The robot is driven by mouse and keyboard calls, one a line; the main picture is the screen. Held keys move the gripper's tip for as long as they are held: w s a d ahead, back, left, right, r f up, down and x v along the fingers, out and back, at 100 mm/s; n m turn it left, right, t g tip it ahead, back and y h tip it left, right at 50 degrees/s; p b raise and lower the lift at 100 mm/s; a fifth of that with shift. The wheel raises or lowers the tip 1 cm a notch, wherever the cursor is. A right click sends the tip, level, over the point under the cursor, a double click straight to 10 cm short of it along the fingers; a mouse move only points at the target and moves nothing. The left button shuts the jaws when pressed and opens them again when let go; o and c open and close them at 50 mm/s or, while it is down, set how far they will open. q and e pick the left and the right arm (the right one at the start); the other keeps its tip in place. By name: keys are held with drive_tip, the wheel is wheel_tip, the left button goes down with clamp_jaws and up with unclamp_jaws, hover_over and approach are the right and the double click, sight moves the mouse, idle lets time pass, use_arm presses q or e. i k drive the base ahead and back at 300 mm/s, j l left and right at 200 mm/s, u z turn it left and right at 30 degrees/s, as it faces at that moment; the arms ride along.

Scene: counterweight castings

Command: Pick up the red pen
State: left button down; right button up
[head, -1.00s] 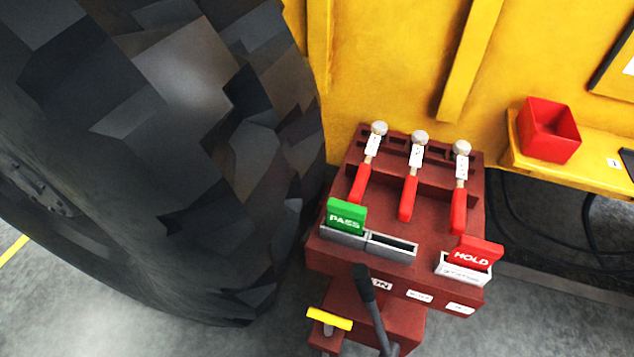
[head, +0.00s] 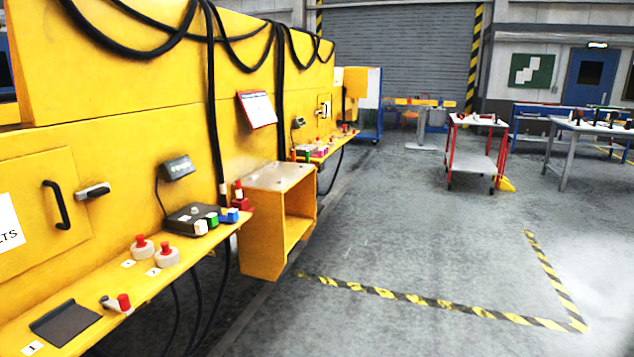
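I cannot make out a red pen for certain in the head view. Small items lie on the far part of the yellow ledge (head: 338,144), too small to tell apart. A clipboard (head: 257,109) with a red edge is on the yellow machine wall above. Neither of my grippers is in view.
The near yellow ledge (head: 75,345) carries a black plate (head: 66,323), red-knobbed round pieces (head: 166,257) and a dark button box (head: 193,219). A yellow open box (head: 262,235) juts out beyond it. A red cart (head: 478,152) stands farther back. Grey floor at right is largely clear, marked with striped tape (head: 430,301).

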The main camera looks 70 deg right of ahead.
sight(239, 189)
drive_tip(key=l+z, duration=0.4)
drive_tip(key=i+l+z, duration=0.2)
drive_tip(key=l+z, duration=0.2)
drive_tip(key=i+l+z, duration=0.15)
drive_tip(key=l+z, duration=0.25)
drive_tip(key=i+l+z, duration=0.25)
drive_tip(key=z, duration=0.15)
drive_tip(key=l, duration=0.1)
